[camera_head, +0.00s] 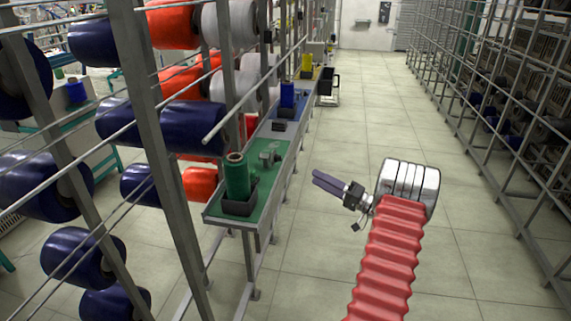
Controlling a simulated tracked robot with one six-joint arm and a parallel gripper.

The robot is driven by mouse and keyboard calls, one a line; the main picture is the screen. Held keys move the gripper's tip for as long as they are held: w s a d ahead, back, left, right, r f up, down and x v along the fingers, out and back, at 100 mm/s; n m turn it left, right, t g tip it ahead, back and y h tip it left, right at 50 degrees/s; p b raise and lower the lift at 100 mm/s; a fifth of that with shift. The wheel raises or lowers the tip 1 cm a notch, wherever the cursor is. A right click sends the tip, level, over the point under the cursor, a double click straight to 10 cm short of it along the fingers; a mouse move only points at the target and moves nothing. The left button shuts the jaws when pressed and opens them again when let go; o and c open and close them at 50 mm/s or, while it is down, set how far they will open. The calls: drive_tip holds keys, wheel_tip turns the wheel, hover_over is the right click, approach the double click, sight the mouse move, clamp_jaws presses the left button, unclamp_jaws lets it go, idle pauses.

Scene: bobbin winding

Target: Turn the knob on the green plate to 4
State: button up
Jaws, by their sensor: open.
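The green plate (262,187) lies on the long narrow bench left of centre. A small grey-green fitting (269,155), which looks like the knob, stands on the plate's right part. Its markings and setting are too small to read. A green bobbin (237,176) stands upright in a black holder (240,202) at the plate's near end. My gripper (317,179), with dark purple fingers, is open and empty. It is over the aisle, right of the plate, apart from the knob, with its fingers pointing left toward the bench.
Blue (289,127) and yellow (307,72) stations continue along the bench behind the green one. A rack with large blue and orange spools (194,128) and slanted metal posts stands at left. Metal racks (500,100) line the right. The tiled aisle floor (370,110) between is clear.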

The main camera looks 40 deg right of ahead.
sight(278, 158)
drive_tip(key=shift+w+a, duration=0.1)
drive_tip(key=shift+w, duration=0.05)
drive_tip(key=x, duration=1.3)
drive_tip(key=shift+w, duration=0.3)
drive_tip(key=shift+a, duration=0.1)
drive_tip(key=shift+c, duration=0.3)
